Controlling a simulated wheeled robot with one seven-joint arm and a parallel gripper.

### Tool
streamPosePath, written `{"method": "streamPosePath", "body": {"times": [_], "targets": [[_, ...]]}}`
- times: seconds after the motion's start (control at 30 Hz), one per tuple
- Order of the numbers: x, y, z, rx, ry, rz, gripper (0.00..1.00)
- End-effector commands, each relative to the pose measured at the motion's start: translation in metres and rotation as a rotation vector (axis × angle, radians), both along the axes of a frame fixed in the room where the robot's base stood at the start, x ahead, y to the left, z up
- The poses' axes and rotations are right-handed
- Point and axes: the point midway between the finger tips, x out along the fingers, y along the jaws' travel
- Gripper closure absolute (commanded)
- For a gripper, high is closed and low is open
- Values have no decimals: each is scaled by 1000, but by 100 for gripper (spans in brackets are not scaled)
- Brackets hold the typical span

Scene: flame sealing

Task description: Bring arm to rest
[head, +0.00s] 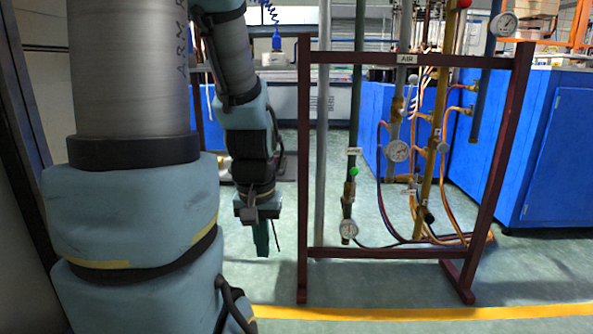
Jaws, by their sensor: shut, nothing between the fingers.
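My arm fills the left side of the head view, its forearm hanging down behind the large near link. My gripper (262,250) points down at the end of it, left of the dark red pipe frame (305,170). Its green fingers are together, with nothing seen between them. It hangs clear above the green floor and appears apart from the frame.
The frame carries vertical gas pipes, gauges (398,151), valves and looping hoses, with an AIR label (407,59). Blue cabinets (560,150) stand behind on the right. A yellow floor line (420,312) crosses the front. Green floor (540,275) is open at the right.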

Motion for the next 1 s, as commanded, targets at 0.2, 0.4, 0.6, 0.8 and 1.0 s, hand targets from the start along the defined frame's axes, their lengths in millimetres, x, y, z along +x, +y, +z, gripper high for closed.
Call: {"method": "streamPosePath", "body": {"times": [0.2,0.4,0.6,0.8,1.0], "targets": [[1,0,71,0,-2,-2,100],[1,0,127,-1,-3,-3,100],[1,0,183,-1,-3,-3,100],[2,0,239,-1,-4,-3,100],[2,0,295,-1,-4,-3,100]]}}
